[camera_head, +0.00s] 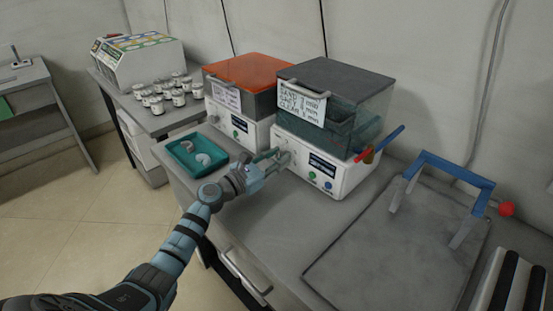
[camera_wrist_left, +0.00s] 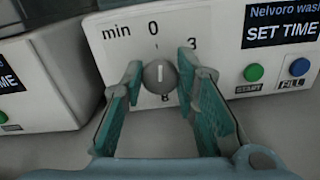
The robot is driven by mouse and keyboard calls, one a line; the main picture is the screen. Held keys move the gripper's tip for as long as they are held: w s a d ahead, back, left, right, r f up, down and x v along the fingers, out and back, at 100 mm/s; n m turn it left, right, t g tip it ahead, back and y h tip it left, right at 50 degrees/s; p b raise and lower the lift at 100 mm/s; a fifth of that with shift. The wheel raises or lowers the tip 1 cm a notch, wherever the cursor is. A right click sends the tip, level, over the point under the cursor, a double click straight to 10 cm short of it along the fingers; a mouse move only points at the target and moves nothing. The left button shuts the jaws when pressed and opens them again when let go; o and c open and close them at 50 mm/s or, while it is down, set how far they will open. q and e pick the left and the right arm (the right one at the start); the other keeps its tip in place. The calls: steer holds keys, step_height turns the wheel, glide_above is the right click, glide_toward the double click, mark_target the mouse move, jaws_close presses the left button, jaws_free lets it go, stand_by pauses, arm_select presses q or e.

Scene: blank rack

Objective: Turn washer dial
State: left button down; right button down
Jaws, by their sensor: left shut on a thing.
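The washer (camera_head: 330,170) with the dark grey lid and clear tank stands on the bench in the head view. Its white front also shows in the left wrist view (camera_wrist_left: 225,100). The round grey dial (camera_wrist_left: 160,74) sits on this front, its white mark upright toward the 0. A 3 is to the upper right and a partly hidden number is below. My left gripper (camera_wrist_left: 160,78) is shut on the dial, one finger on each side. In the head view my left gripper (camera_head: 272,160) reaches the washer's front. The display (camera_wrist_left: 284,24) reads SET TIME. My right gripper is out of view.
A green START button (camera_wrist_left: 254,72) and a blue FILL button (camera_wrist_left: 299,67) are right of the dial. An orange-lidded washer (camera_head: 240,95) stands to the left. A teal tray (camera_head: 197,152) lies before it. A blue-handled frame (camera_head: 455,172) stands at right.

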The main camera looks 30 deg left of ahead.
arm_select(q)
steer(key=m+b, duration=0.1)
steer(key=m, duration=0.3)
steer(key=shift+f+b, duration=0.1)
steer(key=shift+b, duration=0.3)
steer(key=m+b, duration=0.1)
steer(key=m, duration=0.2)
steer(key=shift+d+m+b, duration=0.1)
steer(key=shift+m+b, duration=0.65)
steer(key=shift+m, duration=0.75)
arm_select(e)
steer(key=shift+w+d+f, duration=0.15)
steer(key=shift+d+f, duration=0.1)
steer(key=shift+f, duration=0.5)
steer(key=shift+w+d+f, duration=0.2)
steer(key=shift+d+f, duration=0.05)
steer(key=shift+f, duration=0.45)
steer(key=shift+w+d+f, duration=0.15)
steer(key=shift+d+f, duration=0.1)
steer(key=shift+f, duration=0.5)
arm_select(q)
steer(key=c, duration=1.3)
jaws_free()
steer(key=shift+s, duration=0.15)
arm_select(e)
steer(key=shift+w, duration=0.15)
arm_select(q)
steer(key=v, duration=1.2)
